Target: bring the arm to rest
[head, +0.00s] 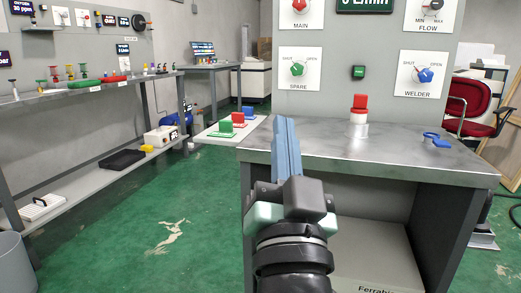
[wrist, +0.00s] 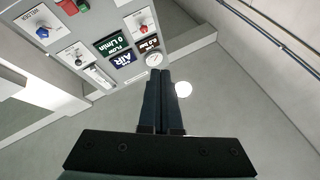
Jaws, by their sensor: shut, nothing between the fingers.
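My gripper (head: 285,138) is in the lower middle of the head view, raised in front of the metal workbench (head: 400,158). Its two long blue-grey fingers point up and away and lie side by side, shut with nothing between them. In the wrist view my gripper (wrist: 162,78) also shows its fingers together and empty, pointing toward a grey wall and the control panel (wrist: 95,30), which appears tilted. My arm comes up from the bottom edge of the head view. No finger visibly touches the bench or panel.
A red-topped white piece (head: 359,118) and a blue ring-shaped piece (head: 437,139) are on the bench. A side tray (head: 214,136) holds green, red and blue blocks. A long shelf unit (head: 160,80) runs along the left. Green floor (head: 150,215) between is clear. A red chair (head: 470,105) stands at right.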

